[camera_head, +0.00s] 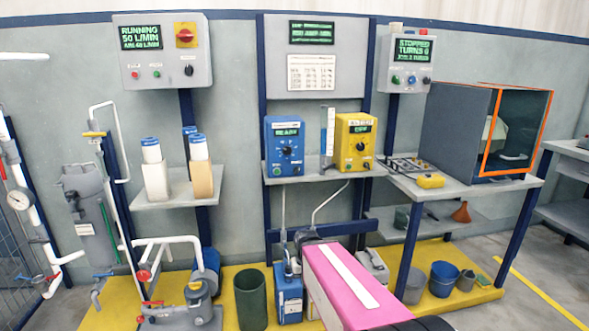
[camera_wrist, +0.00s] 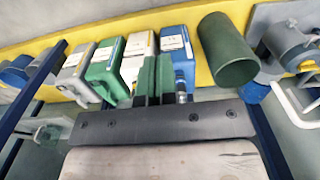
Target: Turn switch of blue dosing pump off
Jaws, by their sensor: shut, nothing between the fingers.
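The blue dosing pump (camera_head: 284,145) stands on the middle shelf in the head view. It has a small lit display with green text, a dark round dial and small controls below the dial. Its switch is too small to make out, so I cannot tell its position. My gripper (camera_wrist: 154,75) shows in the wrist view with its two green fingers close together, shut and empty. The wrist view looks down on floor-level containers, and the pump's face does not show there. In the head view my arm is low in front of the shelf, well below the pump.
A yellow dosing pump (camera_head: 355,141) stands right of the blue one, with a clear cylinder (camera_head: 327,130) between them. The shelf (camera_head: 300,176) edge lies below both. A blue canister (camera_head: 289,296) and a dark green bucket (camera_head: 250,299) stand on the yellow platform.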

